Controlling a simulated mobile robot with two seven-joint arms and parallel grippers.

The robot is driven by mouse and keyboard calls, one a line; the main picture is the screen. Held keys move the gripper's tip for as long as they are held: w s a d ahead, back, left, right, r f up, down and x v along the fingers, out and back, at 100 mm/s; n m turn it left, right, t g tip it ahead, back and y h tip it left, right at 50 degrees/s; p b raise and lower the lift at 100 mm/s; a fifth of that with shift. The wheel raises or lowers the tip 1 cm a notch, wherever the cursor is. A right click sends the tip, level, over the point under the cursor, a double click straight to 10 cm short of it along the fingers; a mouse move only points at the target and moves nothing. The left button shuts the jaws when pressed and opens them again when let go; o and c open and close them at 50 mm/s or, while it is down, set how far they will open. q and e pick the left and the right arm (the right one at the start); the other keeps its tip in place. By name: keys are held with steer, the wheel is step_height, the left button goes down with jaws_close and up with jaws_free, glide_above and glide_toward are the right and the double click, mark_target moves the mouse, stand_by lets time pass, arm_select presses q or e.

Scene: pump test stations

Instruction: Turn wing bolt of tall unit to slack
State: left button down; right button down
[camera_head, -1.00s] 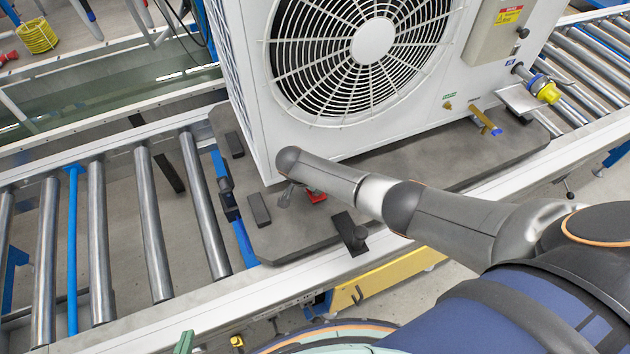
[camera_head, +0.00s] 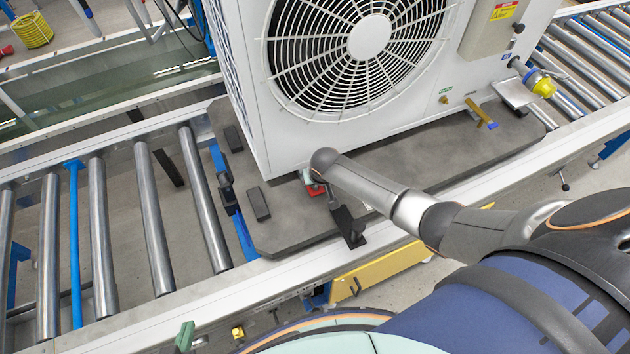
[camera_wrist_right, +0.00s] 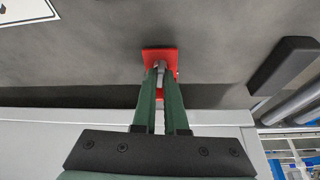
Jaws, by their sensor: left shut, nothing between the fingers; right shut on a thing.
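The tall unit (camera_head: 420,112) is a white casing with a large round fan grille, standing on a dark grey pallet in the head view. A red block (camera_head: 315,189) sits at its lower front edge. In the right wrist view, the red block (camera_wrist_right: 159,55) carries a small grey wing bolt (camera_wrist_right: 161,67). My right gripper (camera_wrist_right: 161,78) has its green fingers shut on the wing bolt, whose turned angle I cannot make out. In the head view, my right arm mostly hides that gripper.
The pallet (camera_head: 300,225) lies on a roller conveyor (camera_head: 150,220) with a pale front rail. A black bracket (camera_head: 347,225) stands near the pallet's front edge. A yellow-brown lever (camera_head: 481,113) and a yellow connector (camera_head: 541,84) are at the unit's right. Bare rollers lie left.

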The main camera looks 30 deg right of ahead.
steer(key=n, duration=0.2)
steer(key=n+y, duration=0.1)
steer(key=shift+s+d+f+n+y, duration=0.1)
steer(key=shift+d+n+y, duration=0.05)
steer(key=shift+n+y, duration=0.2)
steer(key=n+y+b, duration=0.1)
steer(key=n+b, duration=0.1)
steer(key=n, duration=0.1)
steer(key=shift+d+f+n, duration=0.1)
steer(key=shift+f+n, duration=0.05)
steer(key=shift+n, duration=0.2)
steer(key=n+g+y+b, duration=0.1)
steer(key=n+b, duration=0.1)
steer(key=shift+n, duration=0.4)
steer(key=n+g+b, duration=0.1)
steer(key=n+b, duration=0.2)
steer(key=n+g+y+b, duration=0.1)
steer(key=n+b, duration=0.2)
steer(key=shift+w+d+y+b, duration=0.1)
steer(key=shift+w+y+b, duration=0.15)
steer(key=shift+b, duration=0.15)
steer(key=shift+n, duration=0.4)
steer(key=shift+n+b, duration=0.4)
steer(key=shift+b, duration=0.1)
steer(key=shift+g, duration=0.3)
